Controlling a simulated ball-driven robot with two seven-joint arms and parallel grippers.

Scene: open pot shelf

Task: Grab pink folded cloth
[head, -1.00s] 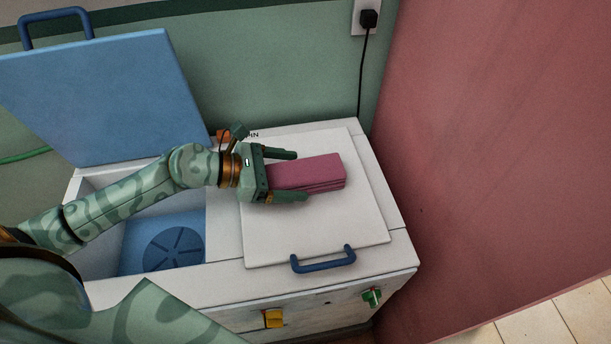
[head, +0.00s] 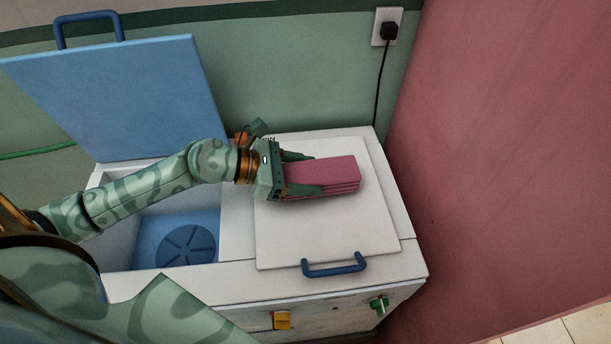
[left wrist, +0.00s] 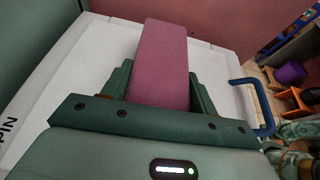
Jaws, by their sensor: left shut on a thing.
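The pink folded cloth (head: 335,174) is a stacked rectangular bundle on the white closed lid (head: 330,225) at the right of the machine. My left gripper (head: 303,174) is shut on the near end of the cloth, with one finger along each long side. In the left wrist view the cloth (left wrist: 161,62) sticks out forward between the two fingers (left wrist: 158,88). Whether it is lifted off the lid is hard to tell.
A raised blue lid (head: 125,95) stands at the left over an open tub with a blue ribbed bottom (head: 187,243). The white lid has a blue handle (head: 335,265) at its front. A pink wall (head: 490,170) rises close on the right.

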